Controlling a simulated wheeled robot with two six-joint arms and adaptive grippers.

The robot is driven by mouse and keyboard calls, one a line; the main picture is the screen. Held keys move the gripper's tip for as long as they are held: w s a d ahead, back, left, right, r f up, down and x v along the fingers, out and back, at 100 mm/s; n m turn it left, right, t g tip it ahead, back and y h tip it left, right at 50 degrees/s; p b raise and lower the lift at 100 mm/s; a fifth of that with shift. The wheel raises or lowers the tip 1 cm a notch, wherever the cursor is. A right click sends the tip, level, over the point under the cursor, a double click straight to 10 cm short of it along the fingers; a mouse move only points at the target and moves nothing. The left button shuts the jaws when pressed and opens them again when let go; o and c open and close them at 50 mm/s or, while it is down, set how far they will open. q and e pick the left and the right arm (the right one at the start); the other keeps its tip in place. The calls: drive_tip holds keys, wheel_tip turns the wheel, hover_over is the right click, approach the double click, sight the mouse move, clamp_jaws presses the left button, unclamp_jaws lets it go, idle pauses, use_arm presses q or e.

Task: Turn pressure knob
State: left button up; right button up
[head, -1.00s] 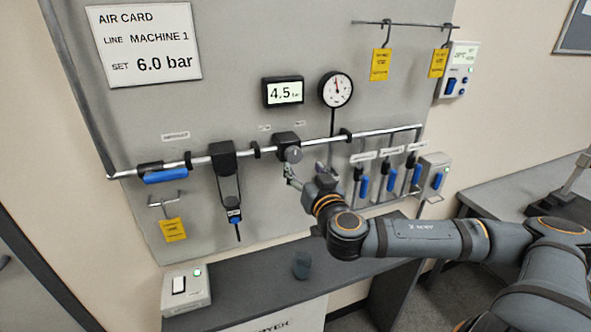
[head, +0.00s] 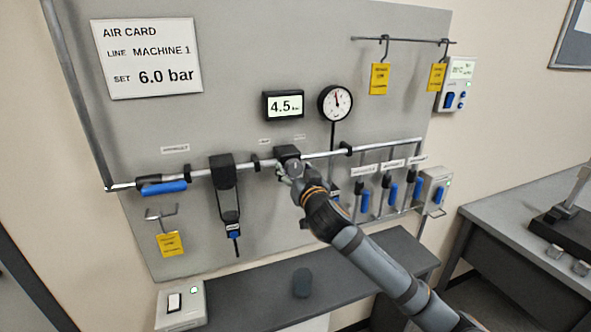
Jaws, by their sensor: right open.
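The pressure knob (head: 294,165) is a dark round knob on the front of the black regulator (head: 287,152) in the middle of the pipe. My right gripper (head: 286,172) is at the knob, with its fingers at the knob's lower left side. The fingers are open; whether they touch the knob I cannot tell, as the gripper partly hides it. The digital display (head: 284,106) above reads 4.5 bar. The round gauge (head: 335,103) is to its right. The air card (head: 148,58) says set 6.0 bar for machine 1. My left gripper is not in view.
A filter unit (head: 223,172) hangs left of the regulator, and a blue-handled valve (head: 163,187) is further left. Several blue-handled drops (head: 393,193) stand close right of my arm. A shelf (head: 262,291) below holds a dark cup-like object (head: 302,283).

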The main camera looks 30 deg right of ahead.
drive_tip(key=c, duration=1.1)
drive_tip(key=shift+c, duration=0.2)
drive_tip(key=shift+m, duration=0.3)
drive_tip(key=m+b, duration=0.3)
drive_tip(key=m, duration=0.1)
drive_tip(key=shift+f+m+b, duration=0.15)
drive_tip(key=shift+m+b, duration=0.15)
drive_tip(key=shift+b, duration=0.1)
drive_tip(key=m+y+b, duration=0.1)
drive_tip(key=m+b, duration=0.8)
drive_tip(key=b, duration=0.2)
drive_tip(key=shift+f+b, duration=0.15)
drive_tip(key=shift+b, duration=0.25)
drive_tip(key=shift+r+m+b, duration=0.2)
drive_tip(key=shift+m+b, duration=1.3)
drive_tip(key=shift+b, duration=0.1)
